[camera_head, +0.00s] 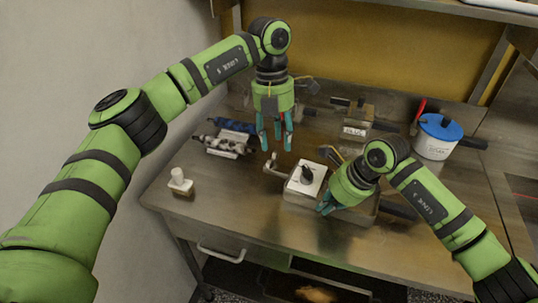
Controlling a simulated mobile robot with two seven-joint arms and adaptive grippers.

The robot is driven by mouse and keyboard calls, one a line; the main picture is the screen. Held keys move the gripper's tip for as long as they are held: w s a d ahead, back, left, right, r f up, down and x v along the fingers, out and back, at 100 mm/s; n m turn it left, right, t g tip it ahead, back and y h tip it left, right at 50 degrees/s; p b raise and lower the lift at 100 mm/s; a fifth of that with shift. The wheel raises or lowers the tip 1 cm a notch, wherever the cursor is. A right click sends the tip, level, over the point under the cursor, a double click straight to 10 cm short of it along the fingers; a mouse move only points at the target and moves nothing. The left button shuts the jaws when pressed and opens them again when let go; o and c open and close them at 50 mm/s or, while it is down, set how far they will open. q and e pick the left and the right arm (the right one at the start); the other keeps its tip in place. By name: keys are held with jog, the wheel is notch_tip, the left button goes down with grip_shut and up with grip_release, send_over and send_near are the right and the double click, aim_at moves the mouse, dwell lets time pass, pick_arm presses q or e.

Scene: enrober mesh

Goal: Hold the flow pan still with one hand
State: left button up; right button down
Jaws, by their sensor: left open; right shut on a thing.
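The flow pan appears to be the shallow metal tray (358,214) near the front of the steel bench, partly hidden behind my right arm. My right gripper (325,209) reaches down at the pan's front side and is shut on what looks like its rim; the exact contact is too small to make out. A white block with a black knob (305,179) sits at the pan's left end. My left gripper (276,142) points down with its fingers apart and empty, above the bench behind the white block.
A white pot with a blue lid (437,137) stands at the back right. Dark and blue rollers on a stand (226,142) lie at the back left. A small white-topped item (180,181) stands near the left edge. The bench front left (231,210) is clear.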

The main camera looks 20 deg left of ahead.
aim_at(272, 161)
pick_arm(q)
notch_tip(272, 161, up, 3)
jog(key=w+a+n+t+y, duration=0.1)
jog(key=w+a+n, duration=0.1)
jog(key=n, duration=0.1)
notch_tip(272, 161, down, 11)
jog(key=shift+a+f, duration=0.15)
jog(key=shift+f, duration=0.05)
grip_shut()
